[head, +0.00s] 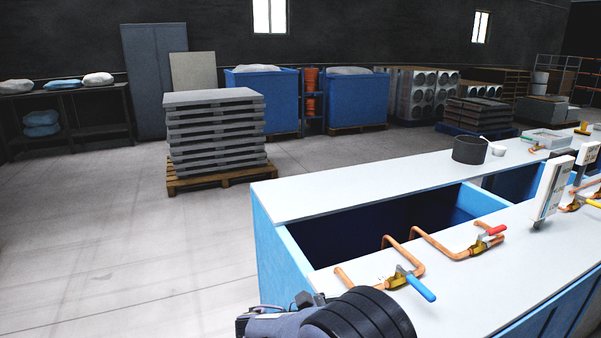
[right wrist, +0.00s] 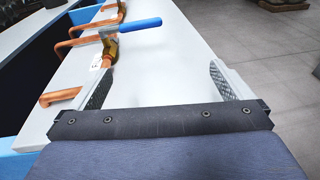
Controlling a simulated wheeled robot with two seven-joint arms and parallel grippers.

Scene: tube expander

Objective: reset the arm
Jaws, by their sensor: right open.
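My right gripper (right wrist: 162,82) is open in the right wrist view. Its two fingers stand wide apart with nothing between them, over the white bench top (right wrist: 160,60). In the head view my right arm (head: 360,318) shows at the bottom edge, by the near left corner of the bench, and its fingers cannot be made out there. A blue-handled valve (head: 415,285) on copper pipe lies just to the right of the arm. It also shows ahead of the left finger in the right wrist view (right wrist: 135,25). My left gripper is not in view.
A red-handled valve (head: 490,232) on copper pipe sits farther along the bench. A dark cylindrical pot (head: 469,150) and an upright display panel (head: 551,188) stand on the bench. A pallet stack (head: 215,130) stands beyond. The floor to the left is clear.

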